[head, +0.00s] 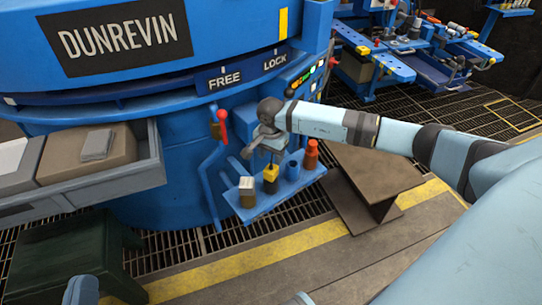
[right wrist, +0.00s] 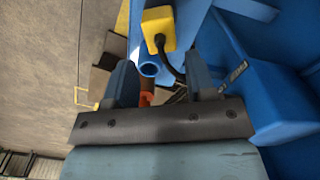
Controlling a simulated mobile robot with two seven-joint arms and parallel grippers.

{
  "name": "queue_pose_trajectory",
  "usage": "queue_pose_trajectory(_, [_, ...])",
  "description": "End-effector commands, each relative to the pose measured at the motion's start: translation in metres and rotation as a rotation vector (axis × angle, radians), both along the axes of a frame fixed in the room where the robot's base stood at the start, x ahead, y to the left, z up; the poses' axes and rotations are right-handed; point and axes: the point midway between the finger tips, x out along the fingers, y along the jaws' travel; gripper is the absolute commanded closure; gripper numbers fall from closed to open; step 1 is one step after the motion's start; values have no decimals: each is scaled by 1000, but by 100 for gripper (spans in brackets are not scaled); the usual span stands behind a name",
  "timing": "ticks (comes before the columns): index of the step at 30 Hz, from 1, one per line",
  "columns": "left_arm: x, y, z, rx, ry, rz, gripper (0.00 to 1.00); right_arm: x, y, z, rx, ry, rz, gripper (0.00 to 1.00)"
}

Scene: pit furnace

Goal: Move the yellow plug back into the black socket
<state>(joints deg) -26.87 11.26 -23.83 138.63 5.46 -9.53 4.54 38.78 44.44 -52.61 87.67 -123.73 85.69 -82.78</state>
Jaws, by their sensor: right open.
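The yellow plug (head: 271,174) stands on a blue shelf (head: 291,187) on the side of the blue furnace body. It also shows in the right wrist view (right wrist: 160,27), with a black cord curving from it. My right gripper (head: 262,153) is just above the plug in the head view. In the right wrist view my right gripper (right wrist: 161,80) is open with its fingers spread, and the plug lies beyond the fingertips, not between them. I cannot make out the black socket for certain. Only a blue tip of what looks like my left gripper (head: 80,291) shows at the bottom left edge.
A pale-topped block (head: 247,190), a blue cup (head: 292,169) and a red-orange bottle (head: 311,154) share the shelf near the plug. A red-handled lever (head: 222,125) stands left of it. A grey drawer (head: 85,183) juts out at left above a dark green stool (head: 75,250).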

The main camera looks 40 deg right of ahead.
Motion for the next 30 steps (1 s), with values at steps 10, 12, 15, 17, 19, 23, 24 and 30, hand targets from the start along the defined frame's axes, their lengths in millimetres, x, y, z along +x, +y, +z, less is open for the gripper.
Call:
queue_pose_trajectory(10, [4, 8, -22, 83, 111, 25, 100, 0, 0, 28, -1, 0, 0, 49])
queue_pose_trajectory(12, [5, 11, -26, 101, 133, 34, 100, 0, 0, 33, -1, 0, 0, 49])
queue_pose_trajectory(15, [3, 14, -35, 120, 174, 43, 100, 0, 0, 40, -1, 0, 1, 49])
queue_pose_trajectory(17, [3, 15, -43, 130, 202, 48, 100, 0, 0, 44, -1, 0, 1, 49])
queue_pose_trajectory(19, [2, 16, -50, 142, 228, 53, 100, 0, 0, 47, 0, 0, 1, 49])
queue_pose_trajectory(23, [1, 20, -59, 156, 254, 62, 100, 0, 0, 48, 0, 1, 1, 49])
queue_pose_trajectory(24, [0, 21, -60, 157, 256, 63, 100, 0, 0, 48, 0, 1, 1, 49])
queue_pose_trajectory(30, [0, 20, -59, 157, 252, 59, 100, 0, 0, 48, 0, 1, 0, 49])
